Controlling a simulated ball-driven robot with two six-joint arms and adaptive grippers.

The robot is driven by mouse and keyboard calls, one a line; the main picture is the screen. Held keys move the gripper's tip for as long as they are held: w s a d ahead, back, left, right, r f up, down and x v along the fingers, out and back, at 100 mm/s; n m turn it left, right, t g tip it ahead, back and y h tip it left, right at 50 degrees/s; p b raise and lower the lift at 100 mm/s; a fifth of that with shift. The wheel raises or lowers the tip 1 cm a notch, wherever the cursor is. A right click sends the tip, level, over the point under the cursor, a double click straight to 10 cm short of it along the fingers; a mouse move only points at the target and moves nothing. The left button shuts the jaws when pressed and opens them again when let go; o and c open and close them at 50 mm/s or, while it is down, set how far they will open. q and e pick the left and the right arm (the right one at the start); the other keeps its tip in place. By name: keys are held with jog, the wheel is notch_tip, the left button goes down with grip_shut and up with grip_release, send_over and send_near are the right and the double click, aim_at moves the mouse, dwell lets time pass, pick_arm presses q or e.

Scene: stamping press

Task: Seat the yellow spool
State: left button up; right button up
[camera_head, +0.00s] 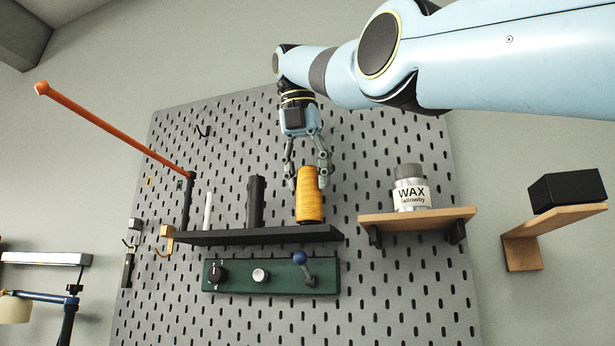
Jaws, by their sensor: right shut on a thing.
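The yellow spool (309,207) is at the right end of the dark shelf (262,238) on the pegboard, nearly upright. Its lower end is at the shelf's top surface; I cannot tell whether it rests there or hovers just above. My right gripper (307,182) comes down from above, with its fingers on either side of the spool's upper part, shut on it. The fingers partly cover the spool's top. A thin white peg (208,211) and a thicker black cylinder (256,202) stand on the same shelf to the left. My left gripper is not in view.
An orange rod (115,130) juts out at the shelf's left end. A wax jar (411,190) stands on a wooden shelf (430,218) to the right. A green panel (245,277) with knobs and a blue-balled lever (300,259) sits below. A black box (567,191) is far right.

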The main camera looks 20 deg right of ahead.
jog(key=shift+f+b, duration=0.35)
jog(key=shift+f, duration=0.1)
jog(key=o, duration=1.2)
jog(key=shift+r, duration=0.15)
